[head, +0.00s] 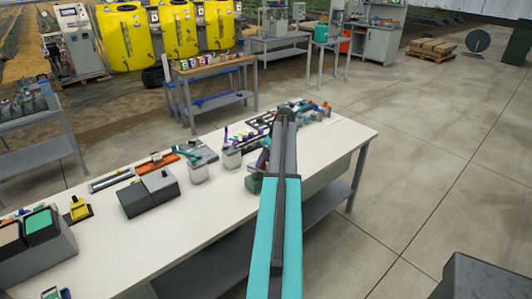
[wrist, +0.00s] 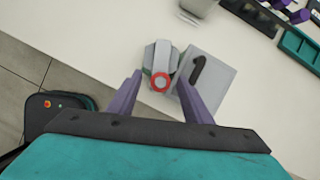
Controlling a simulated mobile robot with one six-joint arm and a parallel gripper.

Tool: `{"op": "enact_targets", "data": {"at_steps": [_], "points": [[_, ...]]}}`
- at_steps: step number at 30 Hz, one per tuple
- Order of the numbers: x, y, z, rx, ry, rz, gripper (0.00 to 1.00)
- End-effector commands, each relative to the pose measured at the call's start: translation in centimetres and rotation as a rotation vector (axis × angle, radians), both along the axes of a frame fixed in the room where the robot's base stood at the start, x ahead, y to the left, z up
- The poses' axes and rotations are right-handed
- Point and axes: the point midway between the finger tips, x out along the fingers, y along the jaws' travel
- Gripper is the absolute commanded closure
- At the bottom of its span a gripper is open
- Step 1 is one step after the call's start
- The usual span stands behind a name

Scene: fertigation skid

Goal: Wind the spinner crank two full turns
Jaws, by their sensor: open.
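In the wrist view, a small grey device with green edges and a red ring (wrist: 160,81) on its near end stands on the white bench. I cannot tell for sure whether it is the spinner with its crank. A light grey plate (wrist: 222,72) lies against its right side and bears a black bent mark or part (wrist: 197,70). My gripper (wrist: 160,78) is open, its two purple fingers apart on either side of the red ring. I cannot tell whether they touch anything. In the head view my arm hides the fingertips and most of this spot.
The white bench (head: 120,232) holds a grey box (head: 148,192), a white cup (head: 198,172) and several small tools left of my arm. More small parts lie beyond my arm. In the wrist view a teal tray (wrist: 300,48) lies at upper right. Bench left of the device is clear.

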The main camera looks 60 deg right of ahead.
Motion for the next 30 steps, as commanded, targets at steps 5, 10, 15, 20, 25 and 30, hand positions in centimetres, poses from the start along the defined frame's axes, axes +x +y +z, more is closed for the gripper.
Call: {"op": "enact_targets", "data": {"at_steps": [5,10,15,20,25,30], "points": [[0.8,0.0,-1.7,0.001,0.000,0.000,0.55],[1.4,0.0,-3.3,0.001,0.000,0.000,0.55],[1.8,0.1,-4.2,0.001,0.000,0.001,0.55],[2.0,0.1,-4.5,0.001,0.000,0.001,0.55],[2.0,0.1,-4.5,0.000,0.000,0.002,0.55],[2.0,0.1,-4.5,0.000,0.000,0.002,0.75]]}}
